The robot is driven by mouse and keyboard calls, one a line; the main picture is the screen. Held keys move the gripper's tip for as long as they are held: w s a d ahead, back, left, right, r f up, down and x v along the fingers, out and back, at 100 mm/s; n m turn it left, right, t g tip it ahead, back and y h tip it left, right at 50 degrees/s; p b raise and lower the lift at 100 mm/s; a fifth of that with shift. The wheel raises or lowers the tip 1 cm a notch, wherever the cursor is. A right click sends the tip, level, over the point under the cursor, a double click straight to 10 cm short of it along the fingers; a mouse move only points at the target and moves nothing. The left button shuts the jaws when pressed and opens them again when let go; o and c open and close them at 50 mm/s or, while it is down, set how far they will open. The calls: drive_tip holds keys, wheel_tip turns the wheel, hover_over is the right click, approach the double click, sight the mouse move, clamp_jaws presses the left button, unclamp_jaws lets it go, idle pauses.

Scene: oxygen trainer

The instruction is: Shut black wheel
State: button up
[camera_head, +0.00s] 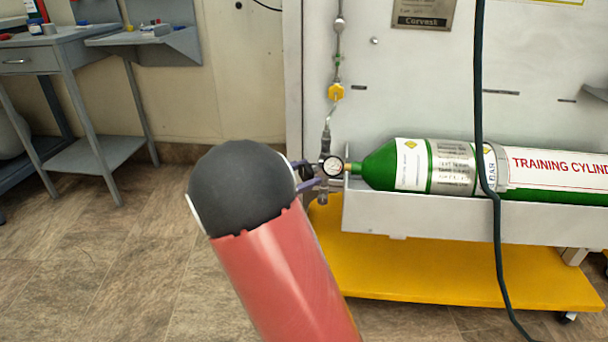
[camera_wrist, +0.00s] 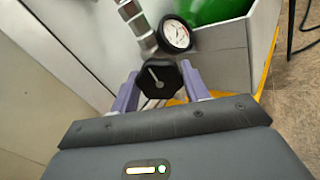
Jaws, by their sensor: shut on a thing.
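The black wheel (camera_wrist: 160,79) shows in the wrist view as a dark, many-sided knob with a pale pointer line on its face. My gripper (camera_wrist: 158,88) has its two purple fingers on either side of the wheel and is shut on it. A round white gauge (camera_wrist: 176,35) sits just above the wheel, and it also shows in the head view (camera_head: 333,165). In the head view my arm hides most of my gripper (camera_head: 308,178), and the wheel cannot be made out there. The green training cylinder (camera_head: 400,165) lies to the right of the gauge.
The cylinder lies in a grey metal trough (camera_head: 440,218) above a yellow base (camera_head: 430,270). A black hose (camera_head: 479,100) hangs in front of the cylinder. A thin metal pipe (camera_head: 338,60) rises above the gauge. A grey workbench (camera_head: 70,50) stands at left, with open floor between.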

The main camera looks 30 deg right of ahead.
drive_tip(key=shift+f, duration=0.1)
drive_tip(key=o, duration=1)
drive_tip(key=shift+a, duration=0.15)
drive_tip(key=a, duration=0.5)
drive_tip(key=s+a, duration=0.1)
drive_tip(key=a, duration=0.1)
drive_tip(key=shift+a, duration=0.3)
